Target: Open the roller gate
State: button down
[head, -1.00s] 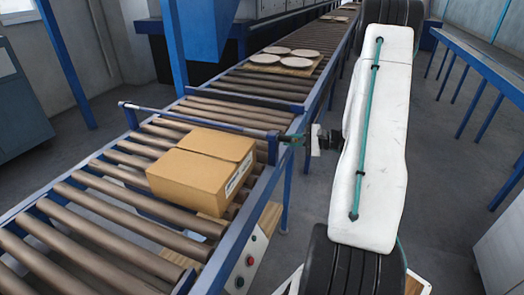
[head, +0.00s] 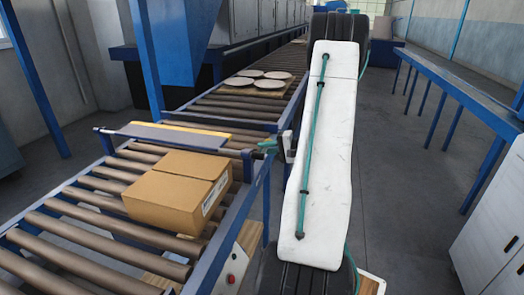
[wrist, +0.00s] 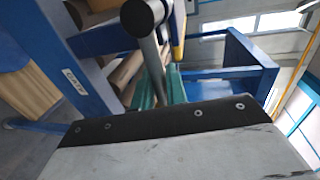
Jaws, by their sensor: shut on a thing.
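The roller gate (head: 170,137) spans the conveyor just behind the cardboard box. It shows as a tilted blue-grey panel with a yellow far edge, between blue side posts. My gripper (head: 266,147) is at the gate's right end, outside the conveyor rail. In the wrist view, its green fingers (wrist: 160,92) are shut around a grey rod (wrist: 148,45) with a dark round end, the gate's handle. A blue frame part with a "GATE" label (wrist: 75,82) is beside it. The exact finger contact is partly hidden.
The cardboard box (head: 178,190) sits on the rollers close in front of the gate. Beyond the gate, several plates (head: 262,79) rest on a board on the rollers. A blue table (head: 455,75) stands at right, with free floor between.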

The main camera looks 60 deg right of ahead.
dwell(0.4)
jog(key=c, duration=1.5)
grip_release()
jog(key=v, duration=0.8)
